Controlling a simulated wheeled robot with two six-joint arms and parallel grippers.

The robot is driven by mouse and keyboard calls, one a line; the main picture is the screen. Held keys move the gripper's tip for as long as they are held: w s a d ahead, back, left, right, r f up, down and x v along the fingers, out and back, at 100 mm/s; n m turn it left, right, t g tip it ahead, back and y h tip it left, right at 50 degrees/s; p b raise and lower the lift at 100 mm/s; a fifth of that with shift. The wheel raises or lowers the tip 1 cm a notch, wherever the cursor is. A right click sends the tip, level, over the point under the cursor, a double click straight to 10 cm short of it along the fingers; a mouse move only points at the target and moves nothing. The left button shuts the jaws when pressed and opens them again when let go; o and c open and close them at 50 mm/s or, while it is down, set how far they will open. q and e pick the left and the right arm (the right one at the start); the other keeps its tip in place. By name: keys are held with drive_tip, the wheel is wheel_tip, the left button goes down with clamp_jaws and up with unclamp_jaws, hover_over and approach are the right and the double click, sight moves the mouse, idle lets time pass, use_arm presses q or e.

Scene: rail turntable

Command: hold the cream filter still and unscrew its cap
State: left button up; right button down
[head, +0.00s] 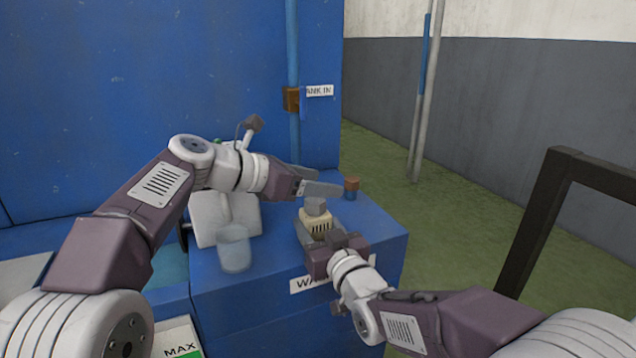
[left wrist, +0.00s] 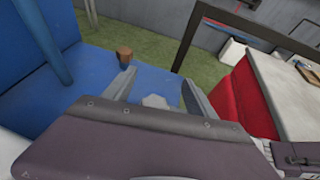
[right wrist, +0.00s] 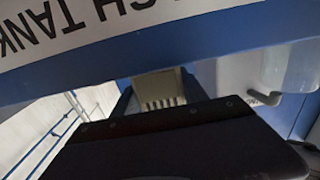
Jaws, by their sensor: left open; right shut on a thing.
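The cream filter (head: 314,222) stands on the blue block's top, with slots in its side and a grey cap (head: 316,206) on top. My right gripper (head: 319,234) is shut on the filter's body from the front. In the right wrist view the cream body (right wrist: 158,90) sits between the fingers; the cap is hidden there. My left gripper (head: 330,188) is open just above and behind the cap. In the left wrist view a grey piece, likely the cap (left wrist: 155,101), shows between the spread fingers, its lower part hidden by the gripper. I cannot tell whether they touch it.
A brown-topped stub (head: 351,184) stands close behind the filter. A clear beaker (head: 234,250) stands on the blue block (head: 250,290) to the left, before a white panel (head: 205,222). A blue pipe (head: 293,60) rises behind. A dark frame (head: 535,225) stands at right.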

sight(314, 199)
use_arm(q)
drive_tip(key=shift+m+g+h, duration=0.5)
drive_tip(key=shift+m+g, duration=0.4)
drive_tip(key=shift+s+d+n+t+y, duration=0.15)
drive_tip(key=shift+n+t+y, duration=0.15)
drive_tip(key=shift+n+t, duration=0.3)
drive_tip(key=n+t+y, duration=0.2)
drive_tip(key=n, duration=0.1)
drive_tip(key=shift+t, duration=0.4)
drive_tip(key=shift+w+n+t+y, duration=0.2)
drive_tip(key=shift+n+t+y, duration=0.4)
drive_tip(key=shift+n+y, duration=0.2)
drive_tip(key=shift+a, duration=0.2)
drive_tip(key=shift+f, duration=2)
